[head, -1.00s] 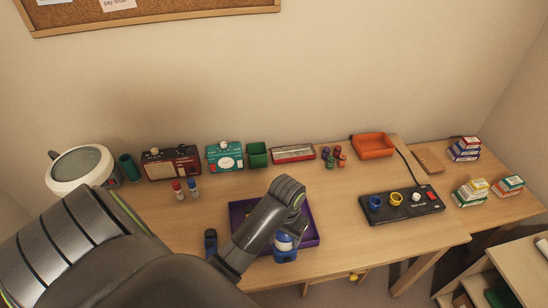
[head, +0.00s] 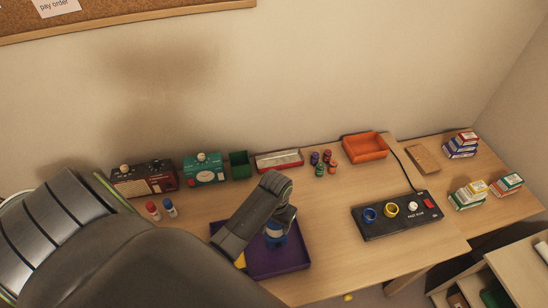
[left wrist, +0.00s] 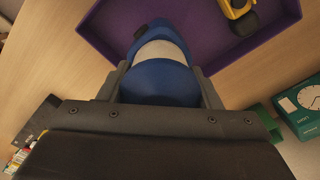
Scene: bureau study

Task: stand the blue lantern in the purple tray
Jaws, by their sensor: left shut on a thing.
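The blue lantern (head: 275,231), blue with a pale band, is held in my left gripper (head: 279,221), which is shut on it. In the left wrist view the lantern (left wrist: 160,75) sits between the two fingers, its dark-tipped end pointing toward the tray. The purple tray (head: 290,266) lies on the desk, and the lantern appears over its middle. The tray wall (left wrist: 105,20) also shows in the left wrist view. I cannot tell whether the lantern touches the tray floor. My forearm hides the tray's left part. My right gripper is not in view.
A yellow and black object (left wrist: 240,10) is in the tray. A black panel with rings (head: 397,216) stands to the right.

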